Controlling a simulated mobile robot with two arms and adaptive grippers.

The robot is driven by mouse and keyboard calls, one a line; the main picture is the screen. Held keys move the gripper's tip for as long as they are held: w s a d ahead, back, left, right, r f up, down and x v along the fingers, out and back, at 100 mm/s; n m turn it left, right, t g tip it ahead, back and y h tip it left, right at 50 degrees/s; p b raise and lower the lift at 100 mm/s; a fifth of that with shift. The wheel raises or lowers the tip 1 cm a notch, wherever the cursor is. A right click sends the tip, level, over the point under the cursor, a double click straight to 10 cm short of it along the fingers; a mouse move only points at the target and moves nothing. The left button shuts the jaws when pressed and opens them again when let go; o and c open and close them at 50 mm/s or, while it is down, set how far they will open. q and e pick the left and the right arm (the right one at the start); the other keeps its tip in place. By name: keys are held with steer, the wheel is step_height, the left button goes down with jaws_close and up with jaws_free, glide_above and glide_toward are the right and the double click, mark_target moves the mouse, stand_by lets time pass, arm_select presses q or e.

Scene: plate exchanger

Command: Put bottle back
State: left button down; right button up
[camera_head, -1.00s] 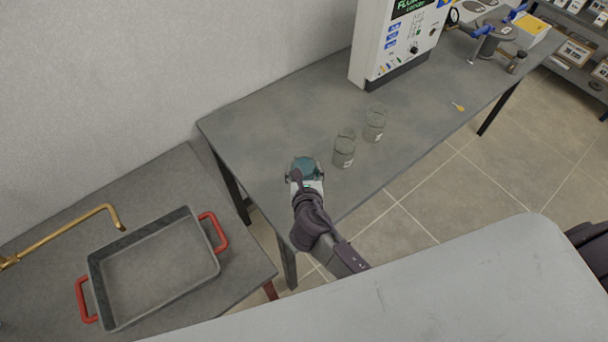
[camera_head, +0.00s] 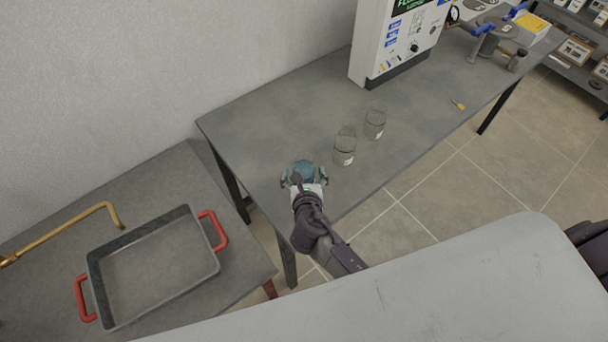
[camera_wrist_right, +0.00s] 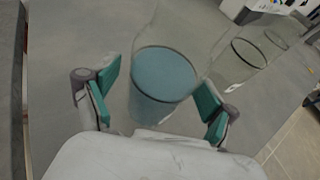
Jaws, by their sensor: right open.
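A clear glass vessel with blue-teal liquid, probably the bottle (camera_head: 303,167), stands on the grey table near its left front corner. It is large and upright in the right wrist view (camera_wrist_right: 165,80). My right gripper (camera_head: 304,178) is open, with one teal-padded finger on each side of the vessel. In the right wrist view, gaps show between the vessel and both finger pads. The vessel's lower front is hidden behind the gripper's pale body. My left gripper is not in view.
Two empty clear glass beakers (camera_head: 344,150) (camera_head: 375,124) stand to the right on the grey table (camera_head: 270,115). A white machine (camera_head: 395,40) stands farther back. A tray with red handles (camera_head: 155,265) and a brass tap (camera_head: 75,230) are at lower left.

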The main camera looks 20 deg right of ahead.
steer(key=v, duration=1.2)
steer(key=shift+b, duration=0.3)
steer(key=shift+r, duration=0.1)
